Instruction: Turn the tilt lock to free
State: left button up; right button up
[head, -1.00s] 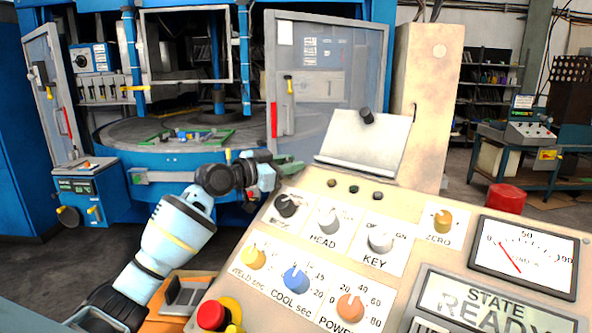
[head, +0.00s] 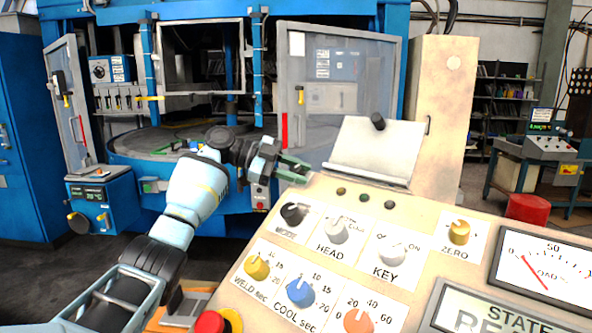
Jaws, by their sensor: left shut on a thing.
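My left gripper (head: 290,172) is at the back left corner of the beige control console (head: 330,190). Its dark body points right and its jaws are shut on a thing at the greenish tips. That thing is too small and hidden to make out. I cannot pick out a part marked as the tilt lock. A sloped white plate (head: 372,150) with a black knob (head: 378,121) at its top stands behind the console, to the right of the gripper and apart from it. My right gripper is not in view.
The console face carries several knobs, including black MODE (head: 294,213), white HEAD (head: 336,229) and KEY (head: 391,250), and a load meter (head: 545,268). A red stop button (head: 209,322) is at its lower left. A blue press (head: 245,110) with an open clear door stands behind.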

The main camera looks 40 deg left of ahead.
pick_arm(q)
jog(key=shift+m+g, duration=1.3)
jog(key=shift+m, duration=0.2)
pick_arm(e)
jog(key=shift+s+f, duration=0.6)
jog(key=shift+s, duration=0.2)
pick_arm(q)
jog(key=shift+m+g, duration=0.3)
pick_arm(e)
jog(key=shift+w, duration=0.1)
pick_arm(q)
jog(key=shift+m+g+b, duration=0.3)
jog(key=shift+b, duration=0.05)
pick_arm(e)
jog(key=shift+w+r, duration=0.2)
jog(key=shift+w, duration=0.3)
pick_arm(q)
jog(key=o, duration=0.8)
jog(key=shift+o, duration=0.9)
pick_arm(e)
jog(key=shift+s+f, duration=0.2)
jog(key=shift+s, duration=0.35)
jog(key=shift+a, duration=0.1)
